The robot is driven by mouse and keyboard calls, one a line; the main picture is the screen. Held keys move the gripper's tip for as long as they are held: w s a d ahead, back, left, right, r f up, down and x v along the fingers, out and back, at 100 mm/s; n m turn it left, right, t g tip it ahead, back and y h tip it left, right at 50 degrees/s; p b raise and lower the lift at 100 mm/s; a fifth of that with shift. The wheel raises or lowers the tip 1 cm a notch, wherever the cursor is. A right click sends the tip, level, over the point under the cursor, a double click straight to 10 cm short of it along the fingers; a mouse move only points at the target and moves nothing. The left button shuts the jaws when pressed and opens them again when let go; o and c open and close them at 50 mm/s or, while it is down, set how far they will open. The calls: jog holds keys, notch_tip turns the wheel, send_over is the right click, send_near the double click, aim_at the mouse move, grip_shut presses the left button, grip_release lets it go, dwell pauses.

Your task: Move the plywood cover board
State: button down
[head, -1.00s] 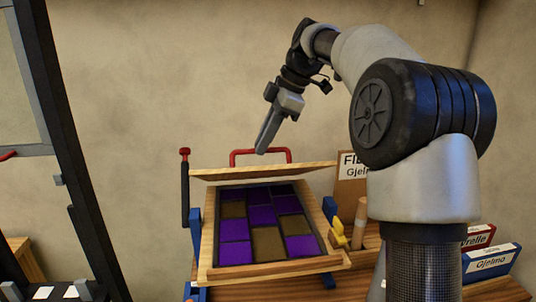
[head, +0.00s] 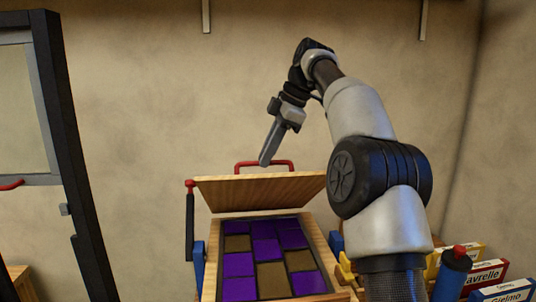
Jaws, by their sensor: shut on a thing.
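The plywood cover board (head: 260,193) is a flat pale wooden sheet in the head view. It is tilted, with a broad face toward me, at the far edge of the leaded panel (head: 267,252). A red bar handle (head: 286,163) stands along the board's upper edge. My gripper (head: 264,163) reaches down from the upper right and is shut on the handle. The contact is small in the picture. The panel has purple and brown panes with dark leading in a wooden frame (head: 209,262), and lies uncovered. Whether the board's lower edge touches the frame cannot be told.
A red-topped dark clamp (head: 190,225) stands left of the board. A yellow clamp handle (head: 346,268) is at the frame's right. A blue bottle with a red cap (head: 454,272) and labelled boxes (head: 484,274) stand at lower right. A dark-framed door (head: 62,150) is at left.

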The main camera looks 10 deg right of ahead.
jog(key=shift+w+d+f, duration=0.2)
jog(key=shift+w+f, duration=0.1)
jog(key=shift+f, duration=0.3)
jog(key=c, duration=2.1)
grip_release()
jog(key=shift+o, duration=1.4)
jog(key=shift+w+a+f, duration=0.1)
jog(key=shift+w+f, duration=0.1)
jog(key=shift+w, duration=0.45)
jog(key=shift+s+r, duration=0.25)
jog(key=shift+s, duration=0.05)
jog(key=shift+w, duration=0.1)
jog(key=shift+v, duration=0.8)
jog(key=shift+d+r, duration=0.25)
jog(key=shift+r, duration=0.3)
jog(key=s+d, duration=0.2)
jog(key=d, duration=0.1)
jog(key=s+d+b, duration=0.1)
jog(key=d, duration=0.3)
jog(key=s+d+b, duration=0.1)
jog(key=s+d, duration=0.1)
jog(key=d, duration=0.1)
jog(key=shift+s+d, duration=0.3)
jog(key=shift+d, duration=0.1)
